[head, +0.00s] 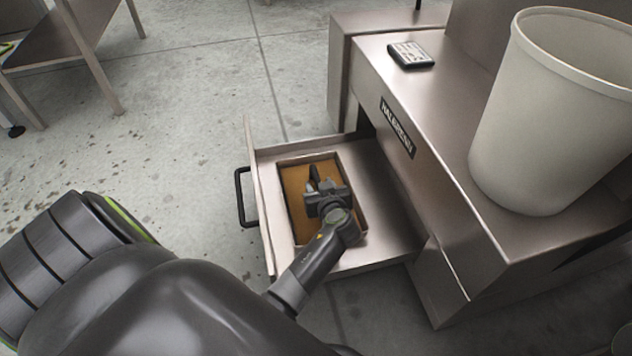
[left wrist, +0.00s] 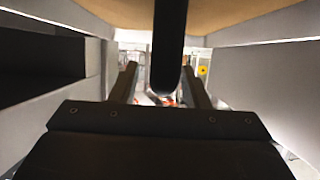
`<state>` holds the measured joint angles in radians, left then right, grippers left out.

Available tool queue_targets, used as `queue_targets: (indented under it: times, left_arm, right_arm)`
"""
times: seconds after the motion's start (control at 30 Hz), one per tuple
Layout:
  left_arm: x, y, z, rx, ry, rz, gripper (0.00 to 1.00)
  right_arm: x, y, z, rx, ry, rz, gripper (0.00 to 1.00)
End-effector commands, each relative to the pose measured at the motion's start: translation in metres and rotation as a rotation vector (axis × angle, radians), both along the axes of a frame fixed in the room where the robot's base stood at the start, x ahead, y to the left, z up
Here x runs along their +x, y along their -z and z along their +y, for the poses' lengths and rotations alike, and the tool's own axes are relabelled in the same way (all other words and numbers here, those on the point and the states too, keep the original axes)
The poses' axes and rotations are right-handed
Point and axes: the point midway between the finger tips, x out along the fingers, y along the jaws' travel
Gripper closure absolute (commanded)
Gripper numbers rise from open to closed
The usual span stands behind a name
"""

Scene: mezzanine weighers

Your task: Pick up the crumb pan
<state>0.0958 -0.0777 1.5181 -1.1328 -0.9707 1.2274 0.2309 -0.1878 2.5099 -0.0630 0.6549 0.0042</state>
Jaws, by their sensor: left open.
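A shallow rectangular pan with a brown floor, which I take as the crumb pan (head: 299,212), lies in an open metal drawer (head: 388,205). My left gripper (head: 320,184) is open over the pan and hides part of its floor. In the left wrist view, the open fingers of my left gripper (left wrist: 158,72) stand on either side of a dark rounded upright bar (left wrist: 169,35), with gaps on both sides. I cannot tell whether this bar is the pan's handle. The brown surface shows at the top of that view. My right gripper is not in view.
The drawer's black handle (head: 242,196) faces left. The metal cabinet (head: 440,165) carries a large pale bin (head: 545,120) and a small keypad device (head: 410,55). A metal table (head: 60,45) stands at the far left. Clear concrete floor lies between.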

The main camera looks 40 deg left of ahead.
Motion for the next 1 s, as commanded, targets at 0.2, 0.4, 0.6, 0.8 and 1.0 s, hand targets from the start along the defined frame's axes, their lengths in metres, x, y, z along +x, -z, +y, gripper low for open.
queue_targets:
  times: [0.2, 0.4, 0.6, 0.8, 1.0]
  left_arm:
    - [-0.0007, 0.0015, -0.0005, -0.001, -0.001, 0.000, 0.58]
    - [-0.0005, 0.0012, -0.0005, 0.000, -0.001, 0.000, 0.71]
    - [-0.0005, 0.0012, -0.0004, 0.000, -0.001, 0.000, 0.97]
    - [-0.0004, 0.0010, -0.0003, 0.000, -0.001, 0.000, 1.00]
    - [-0.0002, 0.0008, -0.0003, 0.000, -0.001, -0.001, 1.00]
  right_arm:
    - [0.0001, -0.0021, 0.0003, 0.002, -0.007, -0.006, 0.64]
    - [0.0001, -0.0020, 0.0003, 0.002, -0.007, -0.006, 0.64]
    - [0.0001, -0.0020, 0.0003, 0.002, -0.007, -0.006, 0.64]
    - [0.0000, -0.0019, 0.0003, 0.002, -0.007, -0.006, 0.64]
    - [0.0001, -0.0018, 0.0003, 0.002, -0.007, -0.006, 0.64]
